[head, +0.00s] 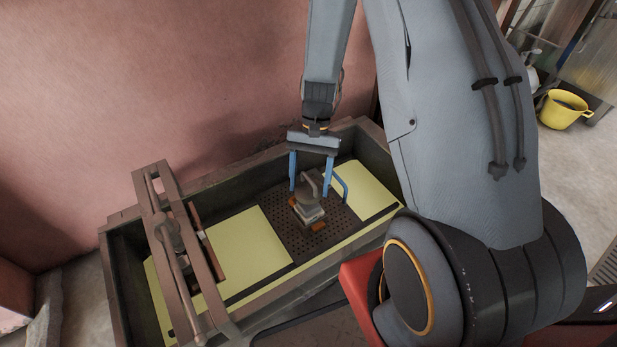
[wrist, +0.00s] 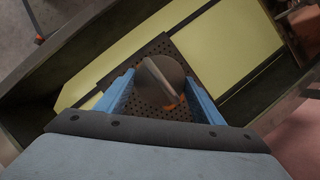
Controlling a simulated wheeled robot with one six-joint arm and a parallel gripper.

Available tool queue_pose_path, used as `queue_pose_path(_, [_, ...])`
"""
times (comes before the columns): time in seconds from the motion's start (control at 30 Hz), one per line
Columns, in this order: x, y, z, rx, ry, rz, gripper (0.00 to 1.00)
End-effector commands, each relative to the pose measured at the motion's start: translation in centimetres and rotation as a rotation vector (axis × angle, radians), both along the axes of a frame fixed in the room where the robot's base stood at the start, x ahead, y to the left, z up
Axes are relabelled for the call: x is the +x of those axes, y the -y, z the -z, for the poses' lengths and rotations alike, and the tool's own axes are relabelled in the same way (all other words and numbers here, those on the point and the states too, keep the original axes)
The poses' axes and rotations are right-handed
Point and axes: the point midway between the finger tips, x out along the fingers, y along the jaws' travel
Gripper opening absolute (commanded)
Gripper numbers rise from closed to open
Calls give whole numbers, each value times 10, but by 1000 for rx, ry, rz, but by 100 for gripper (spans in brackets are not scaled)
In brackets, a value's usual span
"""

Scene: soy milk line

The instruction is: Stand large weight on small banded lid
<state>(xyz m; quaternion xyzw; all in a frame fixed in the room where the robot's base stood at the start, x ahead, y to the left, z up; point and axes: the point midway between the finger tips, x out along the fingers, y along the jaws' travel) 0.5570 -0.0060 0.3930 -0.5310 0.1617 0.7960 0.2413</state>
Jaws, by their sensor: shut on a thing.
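The large weight (head: 309,198) is a dark grey block with a raised loop handle. My gripper (head: 311,190) has its blue fingers on both sides of it and is shut on it. In the wrist view the weight (wrist: 160,82) fills the space between the fingers. It looks upright, just above or on a small lid with orange-brown bands (head: 318,228). The weight hides most of that lid, and I cannot tell whether they touch. An orange bit of the lid also shows in the wrist view (wrist: 171,104). Under it lies a dark perforated plate (head: 283,221).
A deep dark trough (head: 115,230) surrounds everything, with pale yellow sheets (head: 240,250) on both sides of the plate. A press frame with a screw (head: 172,240) spans its left end. A pink wall (head: 180,80) rises behind.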

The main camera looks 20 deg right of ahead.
Motion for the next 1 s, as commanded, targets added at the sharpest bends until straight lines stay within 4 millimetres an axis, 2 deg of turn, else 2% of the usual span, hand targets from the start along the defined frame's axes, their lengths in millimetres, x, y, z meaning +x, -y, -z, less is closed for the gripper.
queue_pose_path(0.17, [1, 0, 12, 0, 0, -1, 4])
queue_pose_path(0.43, [1, 0, 42, 1, -1, 1, 4])
queue_pose_path(0.87, [1, 0, 46, 0, 1, 0, 4])
queue_pose_path(0.9, [1, 0, 46, 0, 1, 0, 68])
queue_pose_path(0.97, [1, 0, 46, 0, 1, 0, 78])
queue_pose_path(1.0, [0, 0, 46, 0, 1, 0, 80])
